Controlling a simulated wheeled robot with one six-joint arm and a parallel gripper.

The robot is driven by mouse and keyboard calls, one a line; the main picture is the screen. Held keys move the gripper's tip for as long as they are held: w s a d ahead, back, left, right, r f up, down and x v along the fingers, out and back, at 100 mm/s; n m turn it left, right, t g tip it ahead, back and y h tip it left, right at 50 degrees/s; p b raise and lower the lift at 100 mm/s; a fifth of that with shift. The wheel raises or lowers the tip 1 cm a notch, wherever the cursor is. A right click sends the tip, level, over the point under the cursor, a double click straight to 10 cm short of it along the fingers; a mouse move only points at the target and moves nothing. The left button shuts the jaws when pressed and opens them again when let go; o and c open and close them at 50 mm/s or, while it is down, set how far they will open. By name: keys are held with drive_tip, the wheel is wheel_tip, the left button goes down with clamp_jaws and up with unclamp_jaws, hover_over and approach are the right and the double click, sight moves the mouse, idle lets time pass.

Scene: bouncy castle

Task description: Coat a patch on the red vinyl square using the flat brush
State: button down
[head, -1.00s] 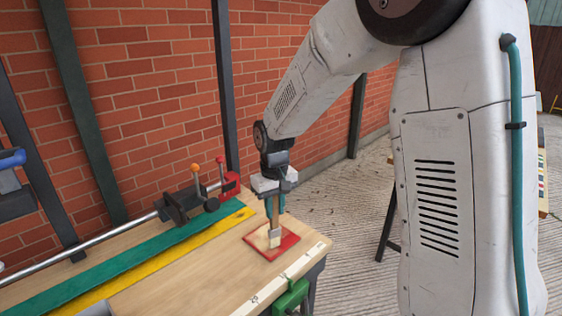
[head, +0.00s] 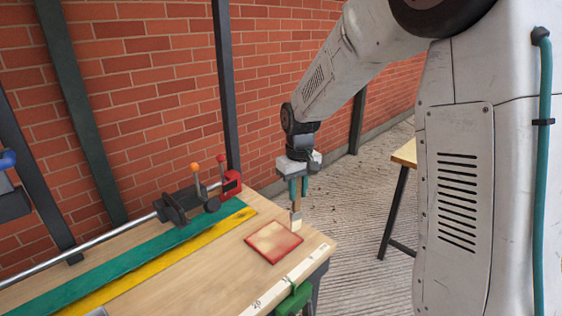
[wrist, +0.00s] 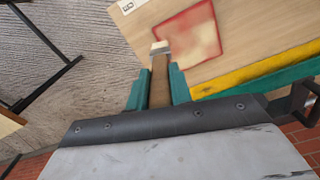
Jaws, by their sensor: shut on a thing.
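The red vinyl square (head: 273,242) lies flat on the wooden bench near its right end. A pale cream coat covers most of its middle, with red showing along the edges; it also shows in the wrist view (wrist: 187,38). My gripper (head: 298,188) is shut on the flat brush (head: 296,218), which hangs bristles down. In the wrist view the brush (wrist: 159,72) is held by its handle between the teal fingers (wrist: 157,90). The pale bristles are at the square's right edge in the head view. I cannot tell whether they touch anything.
The wooden bench (head: 190,278) carries a green strip (head: 130,263), a yellow strip (head: 150,262) and a metal bar clamp (head: 178,206) on the left. A green clamp (head: 293,299) grips the front edge. Another table (head: 404,154) stands behind on the right.

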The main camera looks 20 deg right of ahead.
drive_tip(key=shift+d+r, duration=0.1)
drive_tip(key=shift+r, duration=2.85)
